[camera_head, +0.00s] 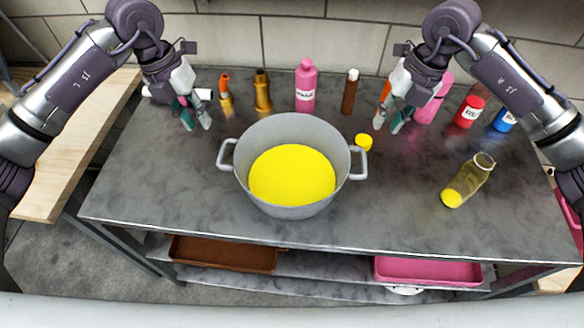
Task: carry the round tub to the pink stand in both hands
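The round tub (292,205) is a grey pot with two side handles, standing upright on the dark metal table. Yellow contents (292,174) show inside it. My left gripper (197,127) is above the table, behind and left of the tub's left handle (225,154), and does not touch it. My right gripper (387,127) is behind and right of the tub's right handle (358,163), also apart from it. Both grippers look open, with gaps between their fingers and nothing held. No pink stand is clearly recognisable; a pink tray (428,271) lies on the lower shelf.
Pink (306,88), orange and brown bottles stand along the table's back. A yellow cap (364,142) lies near the right handle. The table's front left is clear.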

